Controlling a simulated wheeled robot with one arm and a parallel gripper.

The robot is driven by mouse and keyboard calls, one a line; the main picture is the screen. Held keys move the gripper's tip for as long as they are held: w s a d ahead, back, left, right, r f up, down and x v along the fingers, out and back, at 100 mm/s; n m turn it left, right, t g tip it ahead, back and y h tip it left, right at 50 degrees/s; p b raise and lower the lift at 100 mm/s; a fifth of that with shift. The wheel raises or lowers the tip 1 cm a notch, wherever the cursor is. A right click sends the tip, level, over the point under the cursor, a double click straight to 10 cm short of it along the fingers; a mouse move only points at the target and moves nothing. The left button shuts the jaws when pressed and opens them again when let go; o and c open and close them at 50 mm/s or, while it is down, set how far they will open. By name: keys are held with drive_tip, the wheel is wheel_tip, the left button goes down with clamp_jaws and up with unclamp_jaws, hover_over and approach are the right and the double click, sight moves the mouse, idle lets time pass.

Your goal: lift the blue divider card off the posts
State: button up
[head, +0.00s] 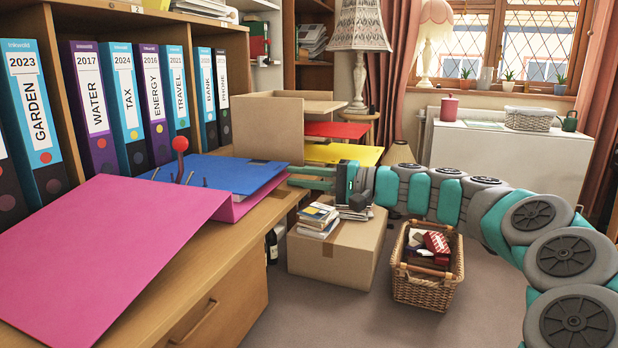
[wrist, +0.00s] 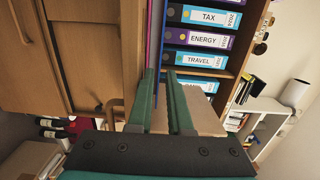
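The blue divider card (head: 222,174) lies flat on the open pink binder (head: 125,235) on the desk. A metal post or lever with a red knob (head: 180,144) stands up at the card's left part. My gripper (head: 292,177) is at the card's right edge, its fingers pointing left. In the wrist view my gripper (wrist: 160,74) has its two green fingers apart, with a gap between them. The card shows there edge-on as a thin blue line (wrist: 158,50) ahead of the gap. I cannot tell whether either finger touches it.
Labelled binders (head: 90,108) stand in the shelf behind. An open cardboard box (head: 276,128), a red sheet (head: 338,130) and a yellow sheet (head: 345,154) lie beyond the gripper. A carton (head: 335,252) with books and a wicker basket (head: 428,288) stand on the floor.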

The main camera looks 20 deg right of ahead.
sight(268, 173)
drive_tip(key=shift+x, duration=2.2)
drive_tip(key=shift+w+a+f, duration=0.1)
drive_tip(key=shift+w+a, duration=0.15)
clamp_jaws()
